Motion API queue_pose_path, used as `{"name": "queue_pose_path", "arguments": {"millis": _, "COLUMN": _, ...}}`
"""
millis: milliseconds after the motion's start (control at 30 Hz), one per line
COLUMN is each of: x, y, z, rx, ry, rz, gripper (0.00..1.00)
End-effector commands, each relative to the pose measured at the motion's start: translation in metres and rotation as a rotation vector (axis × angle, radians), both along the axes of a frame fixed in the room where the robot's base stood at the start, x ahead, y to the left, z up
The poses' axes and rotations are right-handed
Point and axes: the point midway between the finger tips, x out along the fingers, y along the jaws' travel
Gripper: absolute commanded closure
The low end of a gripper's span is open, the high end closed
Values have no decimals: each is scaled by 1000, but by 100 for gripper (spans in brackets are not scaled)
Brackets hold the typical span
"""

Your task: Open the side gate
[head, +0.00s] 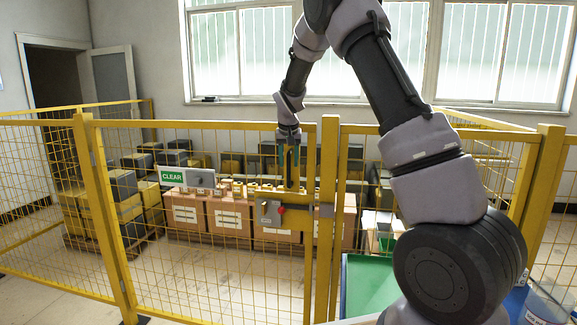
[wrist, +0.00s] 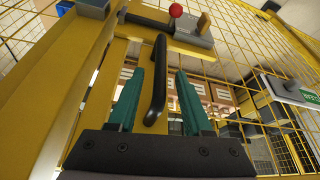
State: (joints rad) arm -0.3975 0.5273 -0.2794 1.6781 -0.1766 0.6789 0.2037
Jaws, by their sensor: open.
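The side gate (head: 204,122) is a yellow mesh panel in a yellow fence. It stands in line with the fence and looks shut against the post (head: 328,230) at its right. A grey latch box with a red knob (head: 281,209) sits on the gate's right side; the knob also shows in the wrist view (wrist: 176,10). A black upright bar handle (wrist: 158,85) is fixed near the latch. My gripper (head: 288,152) is open, its teal fingers pointing at the handle. In the wrist view the handle lies between the two fingers (wrist: 170,75); I cannot tell whether they touch it.
Cardboard boxes (head: 228,217) and stacked yellow and black crates stand behind the fence. A green surface (head: 368,285) lies at the lower right. The floor just inside the gate is bare.

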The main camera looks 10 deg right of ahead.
Motion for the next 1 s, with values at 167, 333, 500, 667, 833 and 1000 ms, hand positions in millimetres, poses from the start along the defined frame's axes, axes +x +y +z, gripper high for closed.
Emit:
{"name": "queue_pose_path", "arguments": {"millis": 167, "x": 7, "y": -1, "z": -16, "rx": 0, "ry": 0, "rz": 1, "gripper": 50}}
{"name": "queue_pose_path", "arguments": {"millis": 333, "x": 8, "y": -1, "z": -20, "rx": 0, "ry": 0, "rz": 0, "gripper": 50}}
{"name": "queue_pose_path", "arguments": {"millis": 500, "x": 8, "y": -1, "z": -19, "rx": 1, "ry": 0, "rz": 0, "gripper": 50}}
{"name": "queue_pose_path", "arguments": {"millis": 667, "x": 8, "y": -1, "z": -19, "rx": 1, "ry": 0, "rz": 0, "gripper": 100}}
{"name": "queue_pose_path", "arguments": {"millis": 833, "x": 8, "y": -1, "z": -19, "rx": 1, "ry": 0, "rz": 0, "gripper": 100}}
{"name": "queue_pose_path", "arguments": {"millis": 1000, "x": 8, "y": -1, "z": -19, "rx": 1, "ry": 0, "rz": 0, "gripper": 100}}
